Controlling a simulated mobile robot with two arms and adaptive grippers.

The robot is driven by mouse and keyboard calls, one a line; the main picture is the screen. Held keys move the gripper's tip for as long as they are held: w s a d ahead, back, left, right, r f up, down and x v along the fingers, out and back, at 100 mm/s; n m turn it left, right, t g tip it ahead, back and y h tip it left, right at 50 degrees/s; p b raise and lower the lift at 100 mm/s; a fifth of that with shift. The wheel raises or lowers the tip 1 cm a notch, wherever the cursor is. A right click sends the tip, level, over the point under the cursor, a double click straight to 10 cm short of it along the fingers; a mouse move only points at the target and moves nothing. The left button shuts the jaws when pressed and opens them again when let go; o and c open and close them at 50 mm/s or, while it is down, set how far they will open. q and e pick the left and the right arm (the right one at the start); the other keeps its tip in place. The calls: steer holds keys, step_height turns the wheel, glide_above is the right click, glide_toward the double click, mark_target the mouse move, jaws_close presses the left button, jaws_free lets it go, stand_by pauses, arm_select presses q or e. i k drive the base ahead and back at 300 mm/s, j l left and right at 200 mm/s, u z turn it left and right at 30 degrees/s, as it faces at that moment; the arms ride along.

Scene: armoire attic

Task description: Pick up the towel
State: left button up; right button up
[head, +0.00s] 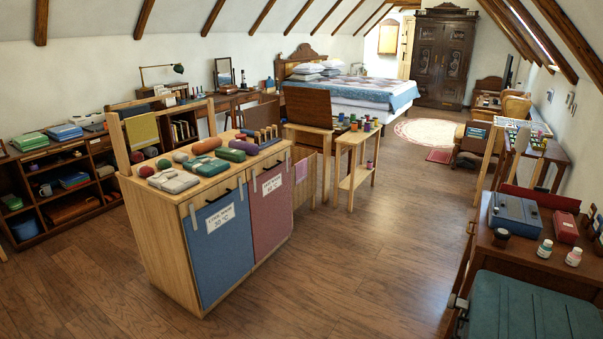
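No single cloth is clearly marked out as the towel. An olive-green cloth (142,131) hangs flat from a rail above the back left end of the wooden laundry cabinet (158,225). A small pink cloth (301,170) hangs at the cabinet's right side. Folded grey-green cloths (174,180) and a folded green cloth (230,154) lie on the cabinet top among rolled red and green bundles (207,146). Neither of my grippers is in view.
The cabinet has a blue front (221,245) and a red front (271,205). Low shelves (62,185) stand at left. A small stand (352,180) with colored spools is behind the cabinet. Wooden floor (370,260) between is clear.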

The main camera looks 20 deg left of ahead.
mark_target(302, 166)
steer(key=u, duration=1.6)
steer(key=i+z, duration=0.15)
steer(key=i, duration=0.2)
steer(key=i+l+z, duration=0.1)
steer(key=i+z, duration=0.75)
steer(key=i, duration=0.2)
steer(key=i+j+z, duration=0.3)
steer(key=i+z, duration=0.15)
steer(key=i+l, duration=0.15)
steer(key=i, duration=0.45)
steer(key=i+l+u, duration=0.1)
steer(key=i, duration=0.5)
